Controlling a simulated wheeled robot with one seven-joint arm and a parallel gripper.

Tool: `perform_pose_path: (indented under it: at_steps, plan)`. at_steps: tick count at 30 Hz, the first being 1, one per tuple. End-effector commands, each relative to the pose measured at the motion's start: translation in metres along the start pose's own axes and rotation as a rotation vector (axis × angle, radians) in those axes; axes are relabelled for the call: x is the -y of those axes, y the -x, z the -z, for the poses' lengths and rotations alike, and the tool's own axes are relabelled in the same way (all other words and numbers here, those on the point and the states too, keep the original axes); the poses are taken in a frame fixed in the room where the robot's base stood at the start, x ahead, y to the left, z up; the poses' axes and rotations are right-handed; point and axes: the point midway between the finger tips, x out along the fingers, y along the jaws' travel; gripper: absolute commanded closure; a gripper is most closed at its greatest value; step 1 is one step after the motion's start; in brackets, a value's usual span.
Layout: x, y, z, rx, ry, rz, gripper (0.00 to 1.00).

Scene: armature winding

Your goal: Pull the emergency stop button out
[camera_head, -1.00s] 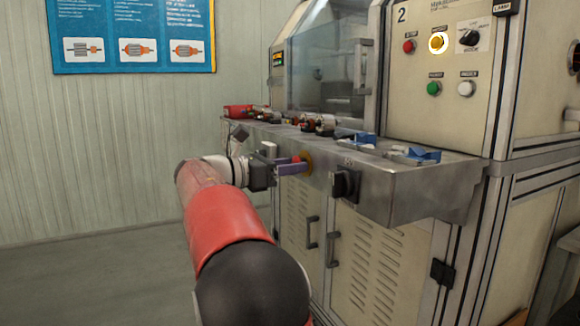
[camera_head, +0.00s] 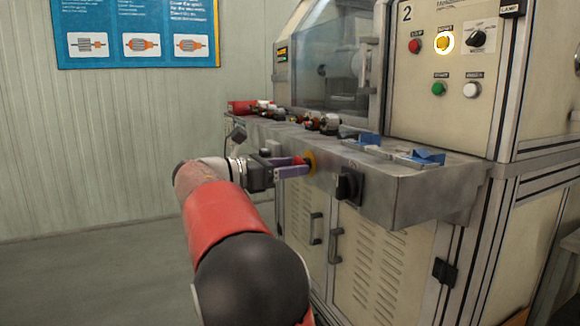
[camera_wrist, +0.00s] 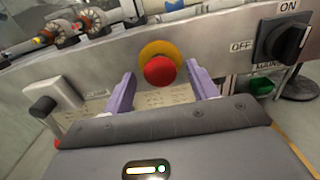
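The emergency stop button is a red mushroom knob (camera_wrist: 160,71) on a yellow round plate, on the front face of the machine's grey ledge. In the head view its yellow plate (camera_head: 310,161) shows just beyond my fingertips. My gripper (camera_wrist: 158,88) has two purple fingers spread apart, one to each side of the red knob in the wrist view. A gap shows between the knob and each finger. The gripper also appears in the head view (camera_head: 302,167), side on, pointing at the button. Whether the fingertips reach past the knob's rim is hard to tell.
A black rotary switch (camera_wrist: 285,40) marked ON and OFF is right of the button, with a green button (camera_wrist: 262,86) below it. A white box (camera_wrist: 75,94) is to the left. Armatures (camera_head: 328,123) and blue holders (camera_head: 426,156) stand on the ledge.

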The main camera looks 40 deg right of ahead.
Motion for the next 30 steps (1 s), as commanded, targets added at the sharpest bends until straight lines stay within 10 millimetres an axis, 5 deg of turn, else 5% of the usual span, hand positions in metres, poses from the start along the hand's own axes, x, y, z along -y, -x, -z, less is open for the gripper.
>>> perform_pose_path:
  at_steps: [8,21,30]
  plan:
    - [0.0,0.002,0.0,0.0,0.0,0.0,0.42]
    - [-0.001,0.067,0.0,0.0,0.0,-0.002,0.42]
    - [0.0,0.079,0.0,0.0,0.0,0.0,0.42]
